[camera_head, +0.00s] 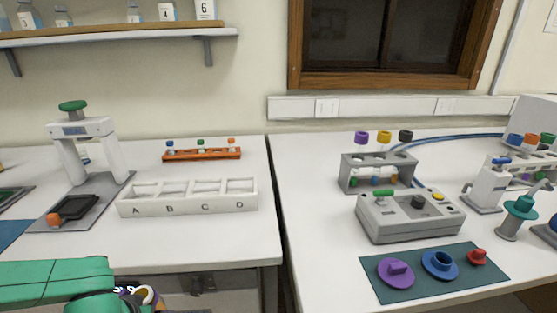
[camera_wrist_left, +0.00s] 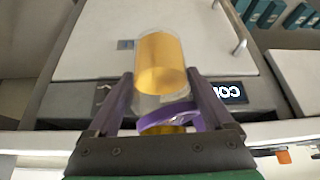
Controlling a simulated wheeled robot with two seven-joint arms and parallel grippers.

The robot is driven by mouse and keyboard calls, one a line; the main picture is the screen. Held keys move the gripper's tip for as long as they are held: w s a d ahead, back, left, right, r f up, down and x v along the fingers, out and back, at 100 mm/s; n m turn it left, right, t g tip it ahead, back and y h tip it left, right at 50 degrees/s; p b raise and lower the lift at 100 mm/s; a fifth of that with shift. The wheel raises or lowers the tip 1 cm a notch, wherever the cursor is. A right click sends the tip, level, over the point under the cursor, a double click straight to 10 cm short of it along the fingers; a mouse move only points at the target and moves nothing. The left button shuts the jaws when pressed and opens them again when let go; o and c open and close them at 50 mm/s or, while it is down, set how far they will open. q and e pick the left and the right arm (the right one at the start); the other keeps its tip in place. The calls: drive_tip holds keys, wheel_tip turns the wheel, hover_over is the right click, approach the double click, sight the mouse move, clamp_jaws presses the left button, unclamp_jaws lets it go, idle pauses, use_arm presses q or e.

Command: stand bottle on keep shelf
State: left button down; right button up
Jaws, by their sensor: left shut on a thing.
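My left gripper (camera_wrist_left: 160,82) is shut on a clear bottle (camera_wrist_left: 160,62) with amber liquid. In the left wrist view the bottle sits between the two dark fingers, its amber end pointing away and a purple ring or cap (camera_wrist_left: 172,117) close to the palm. In the head view my green left arm comes in at the bottom left, with a small part of the held bottle (camera_head: 147,293) by the table's front edge. A wall shelf (camera_head: 110,37) at the upper left holds several labelled bottles; labels 4 and 6 are readable. The right gripper is not seen.
A white rack marked A to D (camera_head: 188,208) and an orange vial rack (camera_head: 201,155) stand on the left table. A white press (camera_head: 84,128) is left of them. In the left wrist view a white-topped cabinet (camera_wrist_left: 75,75) with partly hidden lettering lies beyond the bottle.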

use_arm(q)
drive_tip(key=shift+s+a+r+n, duration=0.1)
drive_tip(key=shift+s+a+n, duration=0.05)
drive_tip(key=shift+a, duration=0.55)
drive_tip(key=shift+s+a+n, duration=0.15)
drive_tip(key=shift+a, duration=0.5)
drive_tip(key=shift+s+d+f, duration=0.35)
drive_tip(key=shift+s+f, duration=0.1)
drive_tip(key=shift+f, duration=0.15)
drive_tip(key=shift+s+d+f, duration=0.3)
drive_tip(key=shift+s+f, duration=0.1)
drive_tip(key=shift+f, duration=0.15)
drive_tip(key=d+r+m+h+p, duration=0.1)
drive_tip(key=d+m, duration=0.2)
drive_tip(key=d, duration=0.9)
drive_tip(key=shift+w+d+p, duration=0.15)
drive_tip(key=shift+d+p, duration=0.05)
drive_tip(key=shift+p, duration=0.15)
